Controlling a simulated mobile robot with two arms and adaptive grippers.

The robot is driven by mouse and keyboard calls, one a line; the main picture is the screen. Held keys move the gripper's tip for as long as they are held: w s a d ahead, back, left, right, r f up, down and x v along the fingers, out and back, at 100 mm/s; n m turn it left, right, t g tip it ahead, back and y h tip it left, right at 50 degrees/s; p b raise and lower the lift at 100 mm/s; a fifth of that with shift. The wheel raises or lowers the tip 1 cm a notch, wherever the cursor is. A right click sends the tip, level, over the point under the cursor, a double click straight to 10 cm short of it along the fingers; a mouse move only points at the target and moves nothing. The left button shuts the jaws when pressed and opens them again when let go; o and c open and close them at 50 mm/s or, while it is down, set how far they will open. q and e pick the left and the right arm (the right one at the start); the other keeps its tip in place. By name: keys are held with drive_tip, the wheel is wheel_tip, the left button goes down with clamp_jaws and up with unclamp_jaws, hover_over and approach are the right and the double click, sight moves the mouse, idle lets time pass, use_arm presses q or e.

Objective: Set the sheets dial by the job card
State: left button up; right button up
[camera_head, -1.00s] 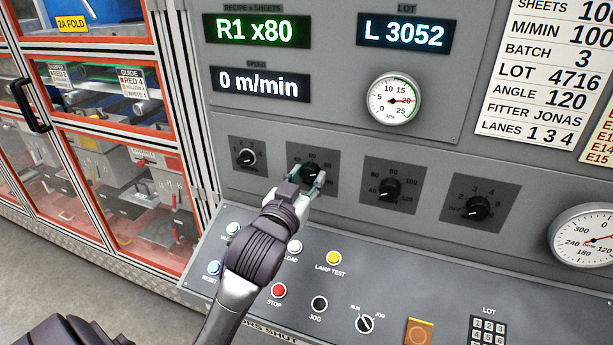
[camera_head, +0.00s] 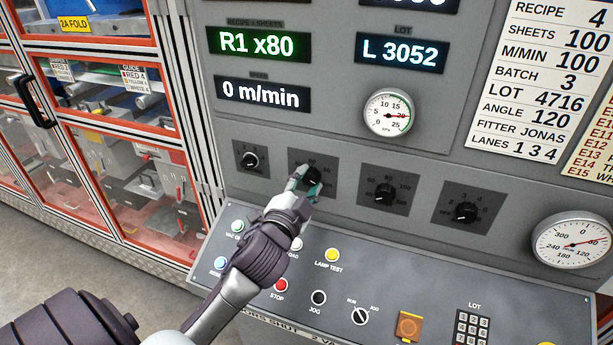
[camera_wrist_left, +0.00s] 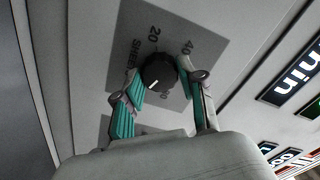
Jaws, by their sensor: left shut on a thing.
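The sheets dial (camera_head: 312,174) is a black knob on a dark square plate, second from left in the dial row. My left gripper (camera_head: 304,184) is shut on it, one teal-padded finger at each side. In the left wrist view the dial (camera_wrist_left: 158,70) sits between the fingers (camera_wrist_left: 158,92); its white mark points down-left, and 20 and 40 are readable. The job card (camera_head: 546,80) reads recipe 4, sheets 100. The green recipe and sheets display (camera_head: 258,44) reads R1 x80. My right gripper is not in view.
Other dials stand beside it: one at left (camera_head: 250,160) and two at right (camera_head: 384,194). Below is a sloped button panel (camera_head: 400,285) with a red stop button (camera_head: 281,285). A glass-doored cabinet (camera_head: 120,150) stands at left.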

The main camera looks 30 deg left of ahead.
use_arm(q)
drive_tip(key=shift+m+p, duration=0.3)
drive_tip(key=shift+m, duration=0.3)
drive_tip(key=o, duration=1.1)
drive_tip(key=shift+o, duration=0.2)
drive_tip(key=shift+s+d+f, duration=0.1)
drive_tip(key=shift+s, duration=0.2)
drive_tip(key=v, duration=0.7)
